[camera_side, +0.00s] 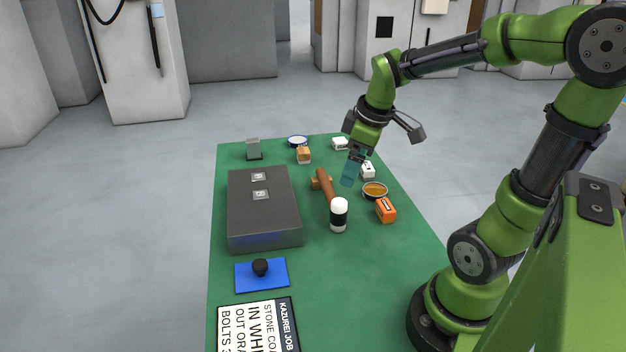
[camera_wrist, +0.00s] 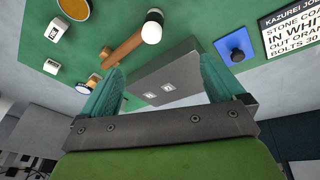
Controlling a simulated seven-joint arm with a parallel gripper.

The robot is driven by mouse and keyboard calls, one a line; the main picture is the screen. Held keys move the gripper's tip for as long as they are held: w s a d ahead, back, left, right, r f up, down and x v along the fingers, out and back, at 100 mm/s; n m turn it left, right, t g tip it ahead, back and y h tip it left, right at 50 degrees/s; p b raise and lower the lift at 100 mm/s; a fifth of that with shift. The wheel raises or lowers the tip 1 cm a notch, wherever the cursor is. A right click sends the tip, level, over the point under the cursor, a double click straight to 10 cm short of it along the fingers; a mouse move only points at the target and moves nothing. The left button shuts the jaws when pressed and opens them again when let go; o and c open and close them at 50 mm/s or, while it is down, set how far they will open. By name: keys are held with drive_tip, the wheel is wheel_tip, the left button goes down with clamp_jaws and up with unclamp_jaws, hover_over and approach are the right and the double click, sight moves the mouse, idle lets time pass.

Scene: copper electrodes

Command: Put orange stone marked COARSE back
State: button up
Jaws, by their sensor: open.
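One orange block (camera_side: 386,210) at the right has a dark-edged label too small to read. I cannot tell which is marked COARSE. My gripper (camera_side: 351,172) has teal fingers, open and apparently empty, above the mat's back right part. It is left of a white block and behind the right-hand orange block. In the wrist view my gripper (camera_wrist: 162,66) spans wide, with the grey box beyond it.
A dark grey box (camera_side: 262,225) with two small marked tiles on top fills the left. A brown handle (camera_side: 326,186), a white-topped black cylinder (camera_side: 338,216), an orange-filled dish (camera_side: 375,191) and white block (camera_side: 368,170) crowd the middle right. A blue pad (camera_side: 262,284) and sign (camera_side: 258,325) lie in front.

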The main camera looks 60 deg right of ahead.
drive_tip(key=s+a+r+m+t+y, duration=0.1)
drive_tip(key=s+a+r+m+t, duration=0.1)
drive_tip(key=a, duration=0.5)
drive_tip(key=s+a+r+m+t+y, duration=0.1)
drive_tip(key=s+a+r+m, duration=0.1)
drive_tip(key=a+m, duration=0.3)
drive_tip(key=shift+a+r+t+y, duration=0.4)
drive_tip(key=shift+a, duration=0.5)
